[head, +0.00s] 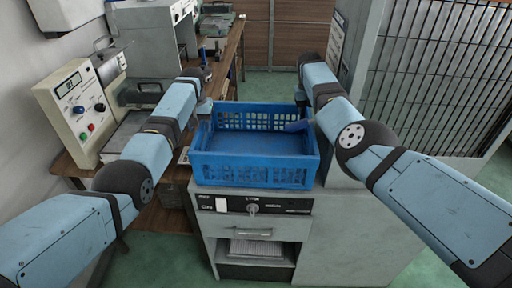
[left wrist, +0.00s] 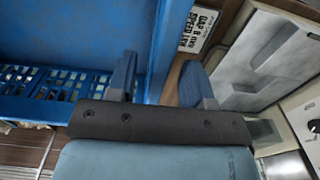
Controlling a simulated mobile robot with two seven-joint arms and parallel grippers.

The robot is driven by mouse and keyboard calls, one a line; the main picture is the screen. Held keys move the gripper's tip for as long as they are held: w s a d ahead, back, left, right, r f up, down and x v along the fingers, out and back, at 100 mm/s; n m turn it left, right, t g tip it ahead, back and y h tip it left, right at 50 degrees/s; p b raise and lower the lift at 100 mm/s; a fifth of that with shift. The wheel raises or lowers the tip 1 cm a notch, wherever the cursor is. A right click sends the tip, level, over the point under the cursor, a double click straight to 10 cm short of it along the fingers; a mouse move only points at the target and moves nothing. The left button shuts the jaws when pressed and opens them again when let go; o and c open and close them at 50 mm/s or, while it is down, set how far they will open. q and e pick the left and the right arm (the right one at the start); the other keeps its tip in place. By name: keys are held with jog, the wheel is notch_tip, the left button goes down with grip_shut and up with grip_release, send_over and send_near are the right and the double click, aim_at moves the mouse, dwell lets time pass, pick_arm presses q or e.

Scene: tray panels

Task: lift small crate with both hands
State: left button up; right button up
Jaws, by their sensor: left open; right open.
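The small crate (head: 255,172) is blue plastic with slotted walls, and it sits upright on a grey cabinet top. It looks empty. My left gripper (head: 204,106) is at the crate's left wall. In the left wrist view its two blue fingers (left wrist: 158,80) are apart, with the crate's wall edge (left wrist: 168,45) running between them; I cannot tell whether they touch it. My right gripper (head: 299,124) is at the right wall, with a blue finger showing over the crate's inside. Its other finger is hidden by my arm.
The grey cabinet (head: 345,235) has a drawer and an open shelf below. A workbench (head: 160,215) with a meter box (head: 75,108) and other equipment stands at the left. A barred metal cage (head: 440,75) stands at the right. Green floor shows behind the crate.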

pick_arm(q)
jog(key=shift+f, duration=1.95)
pick_arm(e)
jog(key=shift+s+d+f, duration=0.1)
jog(key=shift+d+f, duration=0.05)
jog(key=shift+f, duration=0.85)
jog(key=shift+s+d+f, duration=0.1)
jog(key=shift+d+f, duration=0.05)
jog(key=shift+f, duration=0.8)
pick_arm(q)
grip_shut()
pick_arm(e)
grip_shut()
jog(key=shift+r, duration=0.1)
